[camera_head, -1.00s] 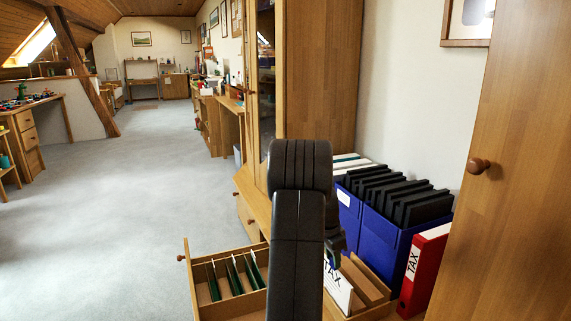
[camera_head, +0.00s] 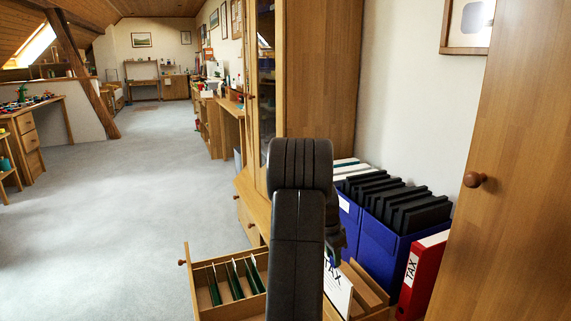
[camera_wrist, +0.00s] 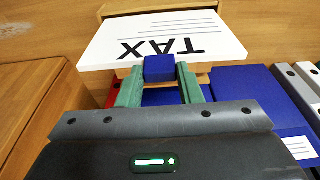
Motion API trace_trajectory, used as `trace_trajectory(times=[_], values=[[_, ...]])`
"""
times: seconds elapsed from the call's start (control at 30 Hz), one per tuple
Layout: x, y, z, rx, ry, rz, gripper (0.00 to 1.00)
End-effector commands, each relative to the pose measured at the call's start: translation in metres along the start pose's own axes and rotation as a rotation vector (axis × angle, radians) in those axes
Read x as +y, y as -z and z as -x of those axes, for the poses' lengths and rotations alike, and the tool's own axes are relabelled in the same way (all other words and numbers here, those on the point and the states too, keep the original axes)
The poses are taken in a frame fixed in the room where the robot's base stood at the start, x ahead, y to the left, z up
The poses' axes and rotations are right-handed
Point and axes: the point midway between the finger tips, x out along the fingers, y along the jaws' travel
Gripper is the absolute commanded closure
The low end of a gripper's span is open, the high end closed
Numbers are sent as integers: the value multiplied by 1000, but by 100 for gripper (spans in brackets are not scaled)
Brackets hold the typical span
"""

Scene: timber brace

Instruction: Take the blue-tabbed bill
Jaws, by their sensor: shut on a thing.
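The bill is a white sheet or card (camera_wrist: 105,48) with TAX in black letters and thin printed lines. Its blue tab (camera_wrist: 159,69) is at its near edge in the wrist view. My gripper (camera_wrist: 158,74) is shut on this blue tab, one green finger on each side. In the head view the white bill (camera_head: 340,296) shows below my gripper (camera_head: 336,252), partly hidden behind my dark arm. I cannot tell whether the bill touches anything beneath it.
An open wooden drawer (camera_head: 191,287) with green dividers is at the lower left. A blue box (camera_head: 390,238) of black binders and a red TAX binder (camera_head: 424,268) stand close on the right. A wooden door (camera_head: 510,210) is at far right.

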Motion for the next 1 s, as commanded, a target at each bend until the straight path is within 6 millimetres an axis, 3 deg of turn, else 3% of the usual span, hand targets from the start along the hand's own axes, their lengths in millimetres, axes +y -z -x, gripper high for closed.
trace_trajectory(times=[1.0], values=[[0,12,59,1,1,0,97]])
